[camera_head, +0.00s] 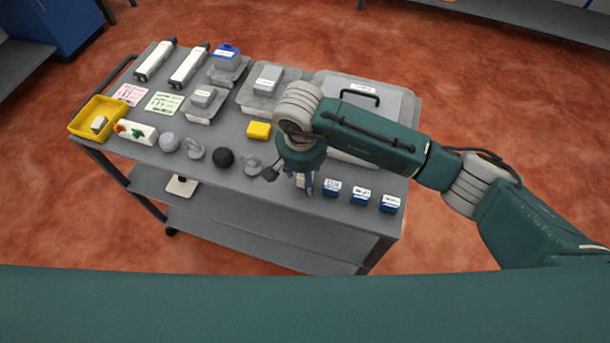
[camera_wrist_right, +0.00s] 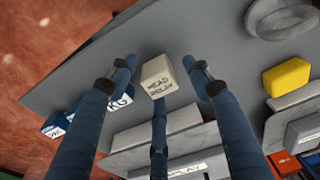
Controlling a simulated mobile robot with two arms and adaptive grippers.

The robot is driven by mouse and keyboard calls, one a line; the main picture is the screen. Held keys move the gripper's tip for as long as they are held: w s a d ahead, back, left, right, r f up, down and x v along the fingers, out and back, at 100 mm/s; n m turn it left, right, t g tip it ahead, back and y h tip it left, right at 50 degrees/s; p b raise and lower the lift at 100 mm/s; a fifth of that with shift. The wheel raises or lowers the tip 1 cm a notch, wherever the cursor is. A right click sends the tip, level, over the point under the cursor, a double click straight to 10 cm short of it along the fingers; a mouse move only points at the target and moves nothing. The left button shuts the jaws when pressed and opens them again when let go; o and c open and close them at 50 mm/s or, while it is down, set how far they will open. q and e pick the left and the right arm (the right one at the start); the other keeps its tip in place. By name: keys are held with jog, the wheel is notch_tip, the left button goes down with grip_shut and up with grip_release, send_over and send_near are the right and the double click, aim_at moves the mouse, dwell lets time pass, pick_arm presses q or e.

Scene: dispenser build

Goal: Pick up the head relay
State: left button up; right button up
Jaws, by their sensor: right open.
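The head relay (camera_wrist_right: 157,76) is a small cream block with its name lettered on one face. It stands on the grey cart top, and in the head view it is mostly hidden behind my right gripper (camera_head: 298,182). In the right wrist view my right gripper (camera_wrist_right: 160,68) is open, with its dark blue fingers spread around the relay. The relay appears between the fingertips, and I cannot tell whether any finger touches it. My left gripper is not in view.
Blue labelled blocks (camera_head: 361,196) stand right of the gripper along the cart's front edge. A grey ring (camera_head: 253,164), a black ball (camera_head: 223,158) and a yellow block (camera_head: 259,130) are to the left. A lidded grey case (camera_head: 398,104) stands behind my arm.

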jog(key=c, duration=1.1)
